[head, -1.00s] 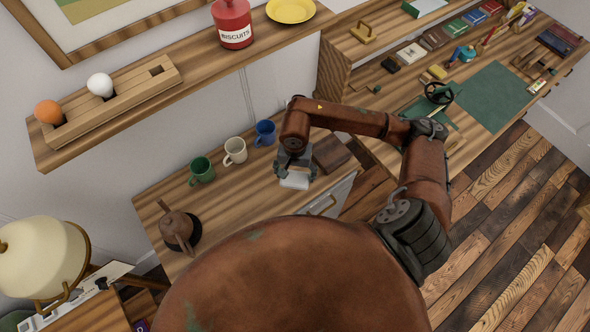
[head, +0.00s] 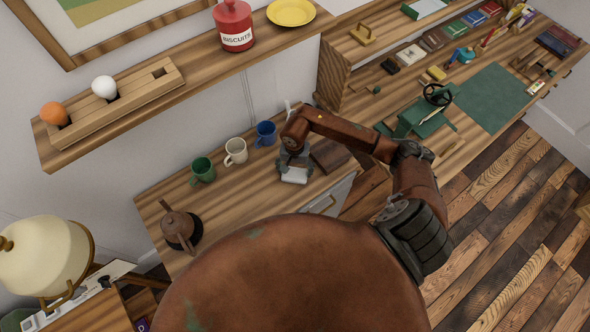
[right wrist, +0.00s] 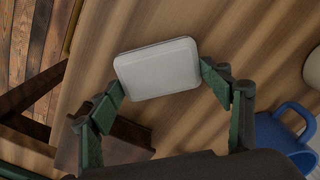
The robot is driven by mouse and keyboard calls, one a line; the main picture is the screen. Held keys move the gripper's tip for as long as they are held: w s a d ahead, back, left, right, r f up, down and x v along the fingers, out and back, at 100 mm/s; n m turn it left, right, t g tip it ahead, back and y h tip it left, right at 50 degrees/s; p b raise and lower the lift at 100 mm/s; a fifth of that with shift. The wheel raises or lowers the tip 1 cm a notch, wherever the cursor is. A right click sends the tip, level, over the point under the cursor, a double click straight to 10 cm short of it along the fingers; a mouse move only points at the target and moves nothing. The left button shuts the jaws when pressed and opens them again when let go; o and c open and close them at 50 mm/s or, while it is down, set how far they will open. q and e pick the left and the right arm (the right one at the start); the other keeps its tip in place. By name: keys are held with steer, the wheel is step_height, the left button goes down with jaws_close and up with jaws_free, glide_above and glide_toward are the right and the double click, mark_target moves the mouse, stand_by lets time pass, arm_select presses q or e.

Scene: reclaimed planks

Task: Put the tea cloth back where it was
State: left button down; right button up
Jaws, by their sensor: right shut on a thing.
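My right gripper (head: 294,168) is over the lower wooden counter, in front of the blue mug. It is shut on a pale grey-white, flat, rounded rectangular thing that I take to be the folded tea cloth (head: 294,176). In the right wrist view the tea cloth (right wrist: 158,69) sits between the two green-sided fingertips (right wrist: 163,82), gripped at its short ends. I cannot tell whether it touches the counter. My left gripper is not in view.
Bare counter lies in front of the mugs. A cluttered bench stands right.

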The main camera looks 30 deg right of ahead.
mark_target(295, 172)
steer(key=shift+f, duration=0.15)
steer(key=o, duration=1.1)
steer(key=shift+r, duration=0.55)
step_height(295, 172, up, 11)
steer(key=b, duration=0.1)
steer(key=shift+r, duration=0.15)
